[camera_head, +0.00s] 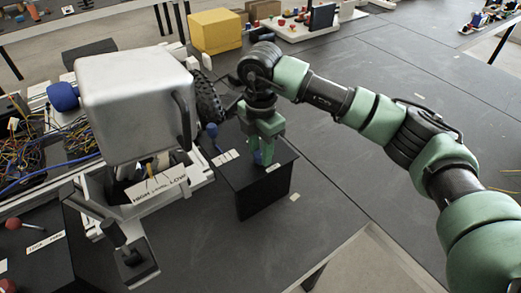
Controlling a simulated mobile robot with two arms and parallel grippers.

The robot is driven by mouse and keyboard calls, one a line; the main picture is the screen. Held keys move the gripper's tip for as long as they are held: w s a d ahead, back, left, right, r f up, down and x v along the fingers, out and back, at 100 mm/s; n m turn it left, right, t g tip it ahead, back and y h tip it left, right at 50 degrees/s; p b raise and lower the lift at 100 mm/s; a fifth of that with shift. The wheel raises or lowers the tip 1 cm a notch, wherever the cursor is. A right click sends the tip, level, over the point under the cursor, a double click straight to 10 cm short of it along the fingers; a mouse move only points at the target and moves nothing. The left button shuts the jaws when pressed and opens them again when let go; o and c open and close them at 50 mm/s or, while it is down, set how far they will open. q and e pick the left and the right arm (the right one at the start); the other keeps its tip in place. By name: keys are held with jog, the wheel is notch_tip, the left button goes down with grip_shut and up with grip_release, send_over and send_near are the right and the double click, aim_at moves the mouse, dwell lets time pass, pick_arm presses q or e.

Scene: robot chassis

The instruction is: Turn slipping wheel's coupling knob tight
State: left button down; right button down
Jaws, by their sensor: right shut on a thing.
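My right gripper (262,158) points down from the end of the green arm at the black block (265,192) beside the chassis. It is shut on a small blue knob (258,157), mostly hidden by the fingers. A second blue knob (212,131) stands upright to its left, clear of the gripper. A black treaded wheel (207,98) sits behind, between the white chassis housing (135,105) and my arm, and is partly hidden. Which knob belongs to which wheel cannot be told. My left gripper is not in view.
A lever (115,233) and a label reading HIGH and LOW (150,187) are at the chassis front. Loose wires (75,138) lie at the left. A yellow box (215,30) stands behind.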

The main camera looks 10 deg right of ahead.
jog(key=shift+w+r, duration=0.1)
jog(key=shift+r, duration=0.05)
jog(key=c, duration=1)
grip_release()
jog(key=shift+c, duration=0.2)
jog(key=shift+o, duration=0.2)
notch_tip(320, 180, up, 8)
jog(key=shift+f+b, duration=0.2)
jog(key=shift+b, duration=0.75)
jog(key=shift+r, duration=0.1)
